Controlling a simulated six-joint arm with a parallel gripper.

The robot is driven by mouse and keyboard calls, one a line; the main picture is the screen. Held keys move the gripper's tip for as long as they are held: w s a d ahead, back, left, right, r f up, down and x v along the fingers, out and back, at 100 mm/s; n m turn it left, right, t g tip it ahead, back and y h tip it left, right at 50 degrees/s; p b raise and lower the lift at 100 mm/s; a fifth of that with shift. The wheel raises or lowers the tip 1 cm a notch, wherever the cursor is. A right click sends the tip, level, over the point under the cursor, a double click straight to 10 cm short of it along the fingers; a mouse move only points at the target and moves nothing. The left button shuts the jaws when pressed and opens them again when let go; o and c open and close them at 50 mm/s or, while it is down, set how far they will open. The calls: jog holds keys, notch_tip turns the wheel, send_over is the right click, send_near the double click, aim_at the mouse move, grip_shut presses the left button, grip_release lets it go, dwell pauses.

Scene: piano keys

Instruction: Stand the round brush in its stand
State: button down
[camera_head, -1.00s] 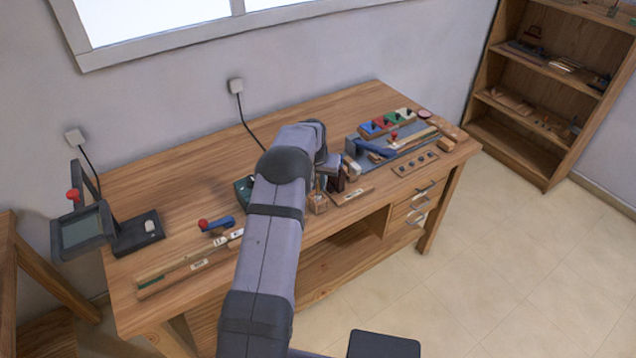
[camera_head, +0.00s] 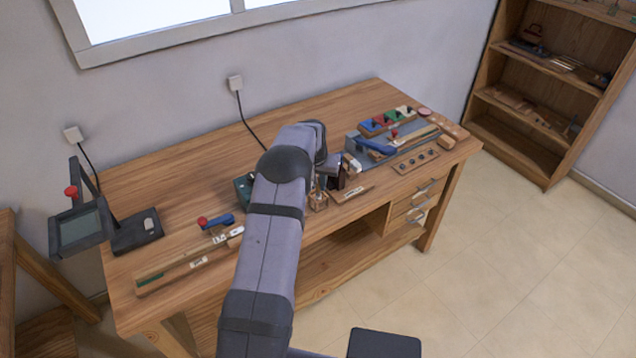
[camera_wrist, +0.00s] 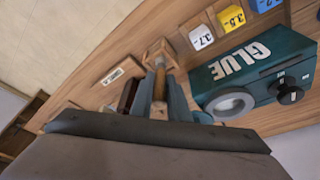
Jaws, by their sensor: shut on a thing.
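My gripper (camera_wrist: 160,98) shows in the wrist view with its two blue-grey fingers closed around the round brush (camera_wrist: 160,85), of which a brown, wood-coloured length shows between them. The brush points away from the wrist toward a small square wooden stand (camera_wrist: 155,48). Its far end overlaps the stand's open top, and I cannot tell how deep it sits inside. In the head view the stand (camera_head: 318,202) is near the front edge of the bench. There my arm hides most of the gripper and the brush.
A green glue box (camera_wrist: 255,75) with a round pale opening and a dark knob stands right beside the gripper. Numbered blocks (camera_wrist: 233,18) are beyond it. A labelled wooden strip (camera_wrist: 122,71) lies left of the stand. The back middle of the bench (camera_head: 330,110) is clear.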

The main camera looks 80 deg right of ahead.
jog(key=shift+f+b, duration=0.55)
jog(key=shift+f, duration=0.3)
dwell(0.8)
dwell(0.3)
jog(key=c, duration=1.2)
grip_release()
jog(key=shift+r, duration=0.1)
jog(key=shift+r+p, duration=2.05)
jog(key=shift+r, duration=1.4)
